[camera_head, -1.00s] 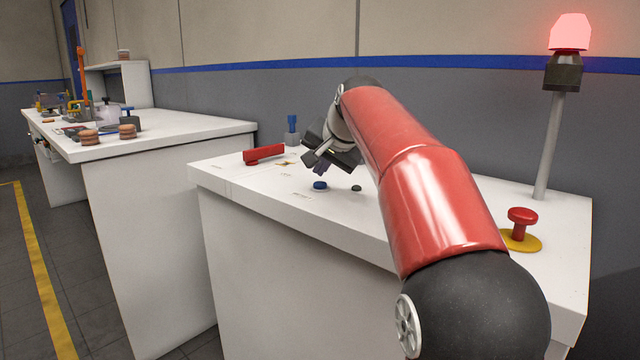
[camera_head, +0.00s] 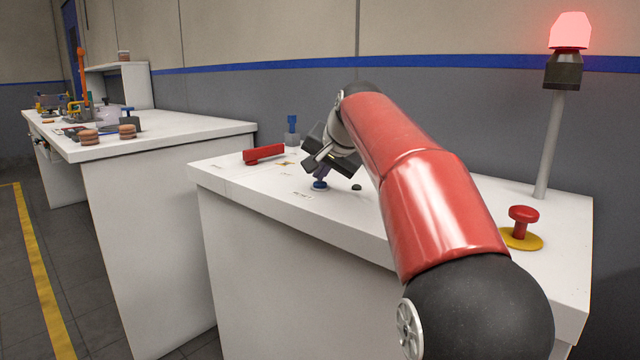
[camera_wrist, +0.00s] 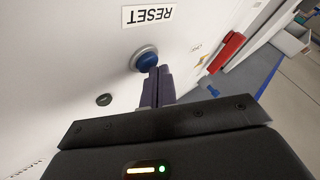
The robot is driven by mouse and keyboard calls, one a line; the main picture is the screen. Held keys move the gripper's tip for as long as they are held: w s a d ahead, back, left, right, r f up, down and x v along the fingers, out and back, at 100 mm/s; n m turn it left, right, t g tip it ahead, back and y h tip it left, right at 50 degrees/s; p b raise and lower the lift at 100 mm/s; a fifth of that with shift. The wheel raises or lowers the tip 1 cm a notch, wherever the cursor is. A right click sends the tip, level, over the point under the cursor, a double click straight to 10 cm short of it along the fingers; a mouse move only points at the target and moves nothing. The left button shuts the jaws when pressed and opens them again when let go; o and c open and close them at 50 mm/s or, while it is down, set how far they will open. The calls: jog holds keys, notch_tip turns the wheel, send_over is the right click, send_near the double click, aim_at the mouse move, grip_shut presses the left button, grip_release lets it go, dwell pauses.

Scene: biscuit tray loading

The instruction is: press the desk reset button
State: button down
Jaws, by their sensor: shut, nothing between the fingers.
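The blue reset button (camera_head: 320,186) sits in a pale ring on the white desk top. It also shows in the wrist view (camera_wrist: 145,60), beside a label that reads RESET (camera_wrist: 149,15). My gripper (camera_head: 320,178) is shut and empty, tilted down with its fingertips right at the button. In the wrist view, the dark fingers (camera_wrist: 157,76) lie together and their tips overlap the button's edge. I cannot tell whether they touch or press it. The gripper hides part of the button in the head view.
A small dark button (camera_head: 356,187) lies right of the blue one. A red handle (camera_head: 264,153) and a blue-topped part (camera_head: 292,128) stand farther left. A red mushroom button (camera_head: 522,220) on a yellow base and a lit red beacon (camera_head: 570,32) are at the right.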

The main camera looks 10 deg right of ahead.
aim_at(322, 184)
jog(key=shift+f, duration=0.35)
jog(key=shift+r, duration=0.1)
dwell(0.4)
jog(key=shift+r+p, duration=0.85)
jog(key=shift+r, duration=0.1)
notch_tip(322, 184, up, 5)
jog(key=p, duration=0.4)
jog(key=shift+p, duration=0.35)
